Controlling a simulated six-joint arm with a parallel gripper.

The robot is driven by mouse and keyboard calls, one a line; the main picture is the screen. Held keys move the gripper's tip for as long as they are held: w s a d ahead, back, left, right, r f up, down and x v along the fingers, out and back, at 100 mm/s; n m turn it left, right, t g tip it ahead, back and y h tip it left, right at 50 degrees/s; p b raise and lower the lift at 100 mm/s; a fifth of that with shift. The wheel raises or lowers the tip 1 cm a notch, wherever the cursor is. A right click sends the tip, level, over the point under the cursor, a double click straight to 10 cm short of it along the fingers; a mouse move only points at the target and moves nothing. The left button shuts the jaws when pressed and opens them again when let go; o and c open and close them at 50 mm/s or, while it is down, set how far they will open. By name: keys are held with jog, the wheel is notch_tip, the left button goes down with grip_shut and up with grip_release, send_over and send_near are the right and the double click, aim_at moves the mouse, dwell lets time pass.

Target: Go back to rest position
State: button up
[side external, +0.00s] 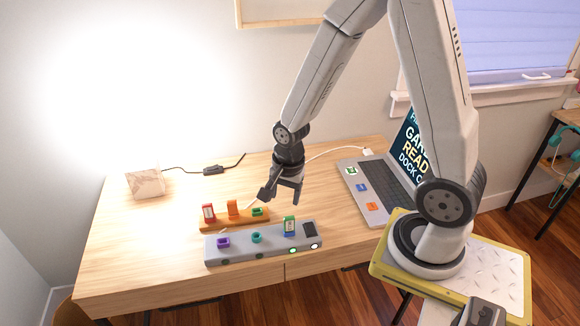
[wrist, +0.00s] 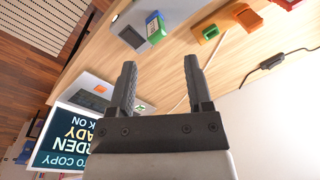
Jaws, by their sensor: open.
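My gripper (side external: 284,190) is open and empty. In the side external view it hangs above the desk, behind and above the grey dock strip (side external: 264,249) and just right of the orange rack (side external: 228,223). In the wrist view the two black fingers of my gripper (wrist: 162,85) stand apart with nothing between them. A green and white block (side external: 289,226) stands at the right part of the grey strip; it also shows in the wrist view (wrist: 155,30). A purple socket (side external: 223,243) and a teal socket (side external: 256,237) are on the strip too.
The orange rack holds a red and white block (side external: 209,212). A laptop (side external: 376,186) is open at the right of the wooden desk (side external: 130,245). A cable with a black switch (side external: 213,170) lies behind. The front left desktop is clear.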

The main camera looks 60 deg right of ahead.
jog(key=s+a+r+n, duration=0.1)
jog(key=a+r+n, duration=0.1)
jog(key=n, duration=0.6)
jog(key=s+a+r+n+t, duration=0.1)
jog(key=s+a+r+n, duration=0.1)
jog(key=r+n, duration=0.2)
jog(key=n, duration=0.3)
jog(key=shift+s+n, duration=0.15)
jog(key=shift+n, duration=0.25)
dwell(0.6)
